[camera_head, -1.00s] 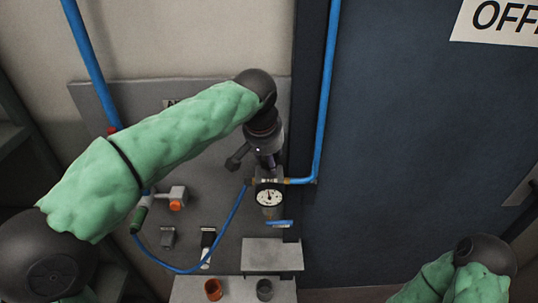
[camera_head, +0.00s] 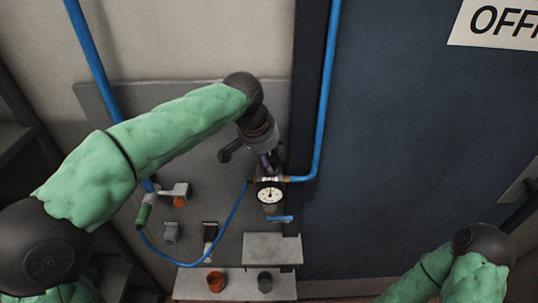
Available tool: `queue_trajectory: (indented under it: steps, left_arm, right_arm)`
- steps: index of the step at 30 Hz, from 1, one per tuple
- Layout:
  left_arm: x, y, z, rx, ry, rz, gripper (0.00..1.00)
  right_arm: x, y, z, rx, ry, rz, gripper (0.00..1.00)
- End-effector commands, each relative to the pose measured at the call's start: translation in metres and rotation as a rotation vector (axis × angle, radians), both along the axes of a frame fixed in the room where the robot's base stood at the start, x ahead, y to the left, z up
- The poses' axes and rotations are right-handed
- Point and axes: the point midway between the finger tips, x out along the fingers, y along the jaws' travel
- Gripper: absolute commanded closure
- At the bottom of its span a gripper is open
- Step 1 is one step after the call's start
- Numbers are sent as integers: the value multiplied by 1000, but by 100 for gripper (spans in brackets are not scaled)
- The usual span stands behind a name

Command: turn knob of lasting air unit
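The lasting air unit, with a round white gauge (camera_head: 270,195), is mounted on the grey wall panel, with blue pipe joining it from the right. Its knob cannot be made out; my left gripper covers the top of the unit. My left gripper (camera_head: 270,163) points down at the top of the unit, just above the gauge. Its fingers are small and dark, and I cannot tell whether they are open or shut, or touching the knob. Of my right arm, only a green-sleeved part shows at the lower right; its gripper is out of view.
A blue pipe (camera_head: 325,90) runs down right of the unit, beside a dark blue door (camera_head: 420,150). A thin blue hose (camera_head: 232,222) loops below. A grey shelf (camera_head: 236,286) bears an orange cup (camera_head: 215,281) and a dark cup (camera_head: 265,281). Small fittings sit on the panel's left.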

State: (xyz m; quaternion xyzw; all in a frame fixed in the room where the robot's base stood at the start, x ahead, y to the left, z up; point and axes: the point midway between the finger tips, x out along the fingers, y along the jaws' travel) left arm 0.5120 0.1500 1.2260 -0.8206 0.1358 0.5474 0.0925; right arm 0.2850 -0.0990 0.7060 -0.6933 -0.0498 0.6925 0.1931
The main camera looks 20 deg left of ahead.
Motion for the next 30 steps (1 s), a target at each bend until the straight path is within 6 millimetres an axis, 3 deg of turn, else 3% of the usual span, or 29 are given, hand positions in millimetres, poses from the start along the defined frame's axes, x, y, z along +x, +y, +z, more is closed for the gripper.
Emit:
queue_trajectory:
  steps: [14,30]
  left_arm:
    - [-1,1,8,-3,-5,3,31]
    - [-34,13,94,-3,-9,2,31]
  right_arm:
    - [0,0,0,0,0,0,60]
    - [0,0,0,0,0,0,60]
